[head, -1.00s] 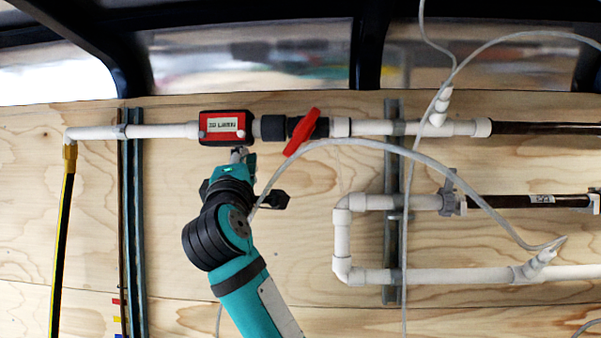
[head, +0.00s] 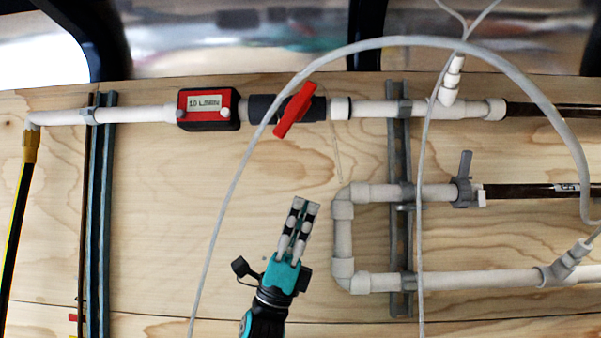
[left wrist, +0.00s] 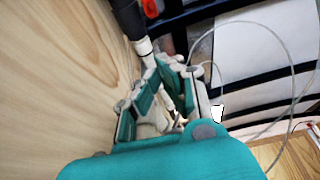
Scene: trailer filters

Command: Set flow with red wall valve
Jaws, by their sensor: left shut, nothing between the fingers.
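The red valve handle (head: 295,110) sits at a slant on a dark valve body (head: 262,108) in the upper white pipe on the wooden wall. Left of it is a red flow meter (head: 208,108) whose small display seems to read 10 L/min. My left gripper (head: 306,203) is shut and empty, below the valve and clearly apart from it in the head view. In the left wrist view the gripper's fingers (left wrist: 165,75) show close to the wooden wall, and a bit of red (left wrist: 150,8) shows at the top edge. My right gripper is not in view.
A grey hose (head: 400,42) arches in front of the valve line and hangs down left of my gripper. A white U-shaped pipe (head: 343,240) with a grey valve (head: 465,185) is to the right. Bare wooden wall (head: 170,220) lies left of my gripper.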

